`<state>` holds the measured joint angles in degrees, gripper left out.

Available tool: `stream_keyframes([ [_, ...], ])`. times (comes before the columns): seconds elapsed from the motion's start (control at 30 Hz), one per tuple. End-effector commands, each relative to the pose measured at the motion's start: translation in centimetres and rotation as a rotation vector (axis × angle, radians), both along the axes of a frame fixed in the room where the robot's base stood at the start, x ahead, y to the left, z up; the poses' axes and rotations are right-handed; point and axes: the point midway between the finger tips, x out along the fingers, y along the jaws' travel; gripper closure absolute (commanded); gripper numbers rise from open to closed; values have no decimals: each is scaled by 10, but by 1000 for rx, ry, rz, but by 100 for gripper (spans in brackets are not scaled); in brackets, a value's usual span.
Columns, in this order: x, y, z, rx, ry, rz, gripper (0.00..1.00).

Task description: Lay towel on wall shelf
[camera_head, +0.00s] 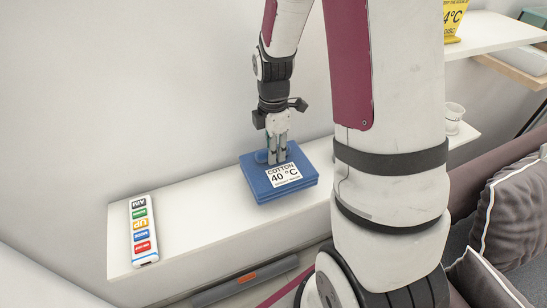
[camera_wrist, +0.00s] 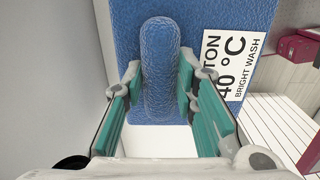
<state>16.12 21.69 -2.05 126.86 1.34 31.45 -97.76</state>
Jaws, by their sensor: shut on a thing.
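A folded blue towel (camera_head: 258,190) with a white "COTTON 40 °C" label is at the white wall shelf (camera_head: 195,228), near the middle of the head view. It lies flat on the shelf or just above it; I cannot tell whether it touches. My gripper (camera_head: 277,158) points down onto the towel's top. In the wrist view the green-padded fingers stand on either side of a raised blue ridge on the towel (camera_wrist: 122,45), shut on it. The towel's underside is hidden.
A remote-like strip with coloured labels (camera_head: 144,231) lies at the shelf's left end. Bare shelf lies between it and the towel. A white cup (camera_head: 453,117) and a yellow item (camera_head: 455,18) stand on shelves at right. Grey cushions (camera_head: 512,210) are at far right.

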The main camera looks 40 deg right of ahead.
Motion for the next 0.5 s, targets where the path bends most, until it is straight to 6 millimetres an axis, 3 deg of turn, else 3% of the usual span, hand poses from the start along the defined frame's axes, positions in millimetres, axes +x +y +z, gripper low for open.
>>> stream_keyframes([
  [0.23,-1,0,-29,0,2,-1,100],
  [0.5,0,0,-34,0,0,0,100],
])
